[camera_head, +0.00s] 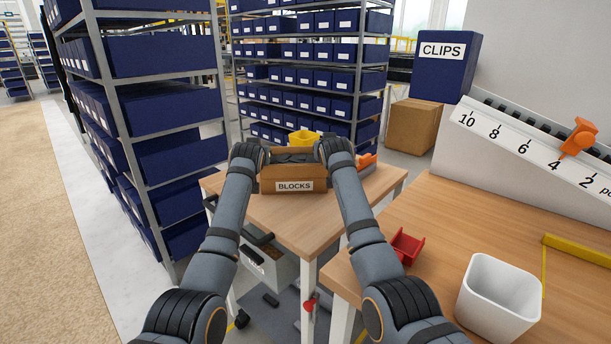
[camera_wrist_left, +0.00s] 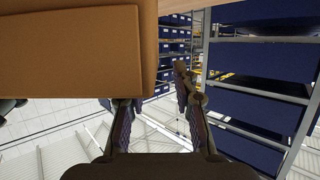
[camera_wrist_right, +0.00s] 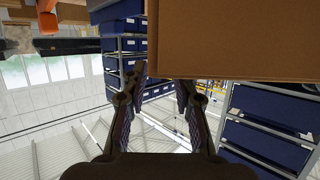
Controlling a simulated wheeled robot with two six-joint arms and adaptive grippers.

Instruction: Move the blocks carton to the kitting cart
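The blocks carton (camera_head: 293,186) is an open brown box labelled BLOCKS. It stands upright at the far part of a small wood-topped table on casters (camera_head: 290,215), which looks like the kitting cart. My left gripper (camera_head: 250,152) is at the carton's left end and my right gripper (camera_head: 331,150) at its right end. In the left wrist view the fingers (camera_wrist_left: 157,85) are apart, and the carton (camera_wrist_left: 70,50) covers one fingertip. In the right wrist view the fingers (camera_wrist_right: 160,78) are also apart, with the carton (camera_wrist_right: 235,40) covering one tip. Contact with the carton cannot be told.
A yellow bin (camera_head: 304,138) and an orange-red item (camera_head: 367,160) are near the carton. Shelves of blue bins (camera_head: 160,105) stand close on the left.

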